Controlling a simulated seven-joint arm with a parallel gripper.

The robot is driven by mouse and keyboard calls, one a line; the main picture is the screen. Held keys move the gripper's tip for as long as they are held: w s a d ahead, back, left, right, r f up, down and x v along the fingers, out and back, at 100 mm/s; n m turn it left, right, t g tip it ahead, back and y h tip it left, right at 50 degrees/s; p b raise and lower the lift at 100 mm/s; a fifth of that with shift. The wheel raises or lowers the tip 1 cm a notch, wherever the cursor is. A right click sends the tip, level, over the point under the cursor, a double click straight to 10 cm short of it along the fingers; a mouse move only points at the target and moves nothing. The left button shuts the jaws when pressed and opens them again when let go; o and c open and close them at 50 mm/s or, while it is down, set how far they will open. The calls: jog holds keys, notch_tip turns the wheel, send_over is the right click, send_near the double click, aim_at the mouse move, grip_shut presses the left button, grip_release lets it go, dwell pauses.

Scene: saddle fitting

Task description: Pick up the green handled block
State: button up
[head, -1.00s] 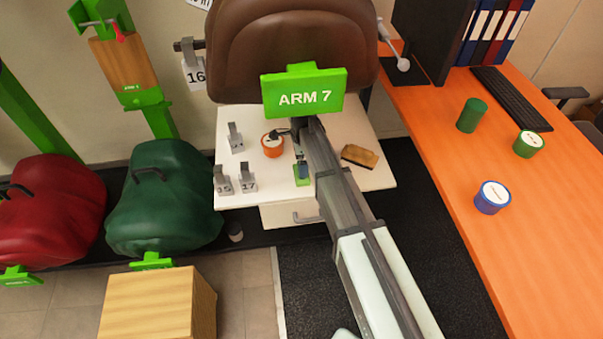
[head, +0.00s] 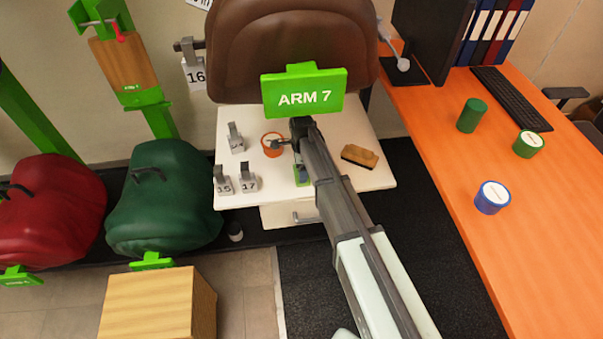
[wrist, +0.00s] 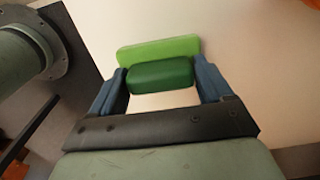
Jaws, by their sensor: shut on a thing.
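The green block is light green with a dark green handle (wrist: 162,74). In the wrist view the handle sits between the two blue fingers of my gripper (wrist: 161,82), which is shut on it. The light green part (wrist: 158,48) lies beyond the fingertips. In the head view only a small piece of the green block (head: 302,183) shows beside my arm, over the white table (head: 280,190). My arm hides most of the gripper there. I cannot tell whether the block touches the table.
An orange-rimmed round tin (head: 272,151) and grey numbered tags (head: 248,184) stand to the left on the white table. A brown brush (head: 361,157) lies to the right. A brown saddle (head: 290,55) is behind. An orange desk (head: 450,150) stands at the right.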

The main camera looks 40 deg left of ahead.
jog(key=shift+c, duration=1.4)
jog(key=shift+r, duration=0.1)
